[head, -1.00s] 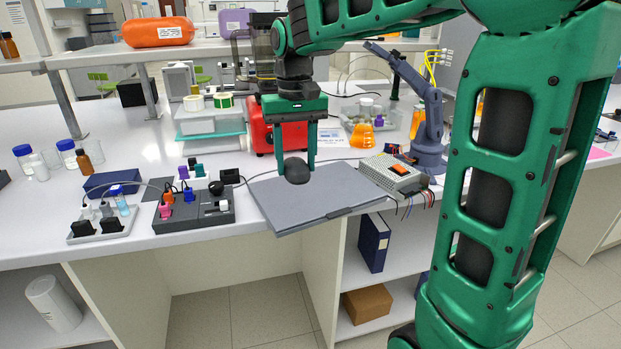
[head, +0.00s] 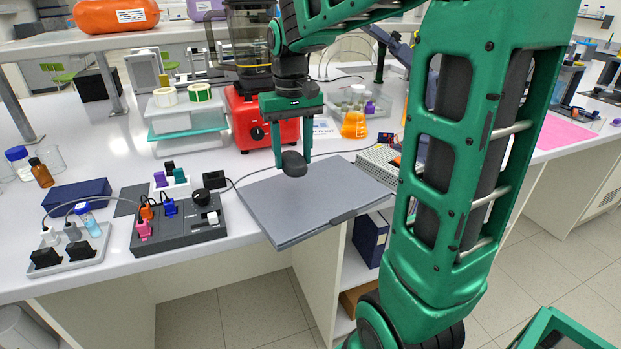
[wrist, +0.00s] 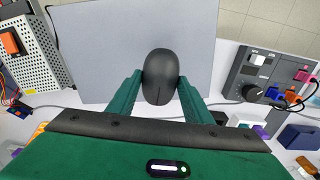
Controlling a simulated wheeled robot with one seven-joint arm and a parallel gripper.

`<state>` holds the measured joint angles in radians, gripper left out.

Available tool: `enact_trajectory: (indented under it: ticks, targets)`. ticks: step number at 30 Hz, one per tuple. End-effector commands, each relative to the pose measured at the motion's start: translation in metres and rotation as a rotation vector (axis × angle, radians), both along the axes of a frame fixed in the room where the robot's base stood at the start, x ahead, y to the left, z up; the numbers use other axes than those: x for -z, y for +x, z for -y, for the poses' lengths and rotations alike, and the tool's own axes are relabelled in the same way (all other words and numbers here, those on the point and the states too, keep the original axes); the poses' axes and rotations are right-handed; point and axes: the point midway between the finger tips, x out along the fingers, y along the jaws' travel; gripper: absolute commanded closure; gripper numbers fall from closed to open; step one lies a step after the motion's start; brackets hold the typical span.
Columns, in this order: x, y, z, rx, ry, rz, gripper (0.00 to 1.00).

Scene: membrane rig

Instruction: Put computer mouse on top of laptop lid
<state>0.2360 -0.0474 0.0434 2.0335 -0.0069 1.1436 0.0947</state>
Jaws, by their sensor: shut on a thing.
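The dark computer mouse (head: 294,163) is between the two green fingers of my gripper (head: 292,158), which is shut on its sides. In the wrist view the mouse (wrist: 160,78) sits between the fingertips of my gripper (wrist: 160,86). The laptop lid (wrist: 105,50) fills much of the wrist view behind the mouse. The mouse is over the far part of the lid; whether it touches the lid is hard to tell.
A control box with knobs and plugs (head: 178,221) stands left of the laptop. A perforated metal power supply (head: 378,165) is at its right, partly behind my arm. A red blender base (head: 258,125) and an orange flask (head: 354,125) stand behind. The lid is otherwise bare.

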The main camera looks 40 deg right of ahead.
Motion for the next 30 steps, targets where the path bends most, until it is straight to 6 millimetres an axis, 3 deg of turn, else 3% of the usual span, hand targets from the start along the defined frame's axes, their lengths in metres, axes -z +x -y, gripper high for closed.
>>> enact_trajectory:
  ticks: [3, 9, 14, 21, 30]
  targets:
    - [0.014, -0.012, 0.023, 0.006, 0.001, -0.003, 0.78]
    - [0.028, -0.023, 0.044, 0.005, 0.000, 0.000, 0.78]
    - [0.037, -0.026, 0.048, 0.003, 0.001, -0.003, 0.78]
    - [0.067, -0.025, 0.048, 0.003, 0.000, -0.001, 0.78]
    - [0.071, -0.025, 0.047, 0.003, 0.000, 0.000, 0.78]
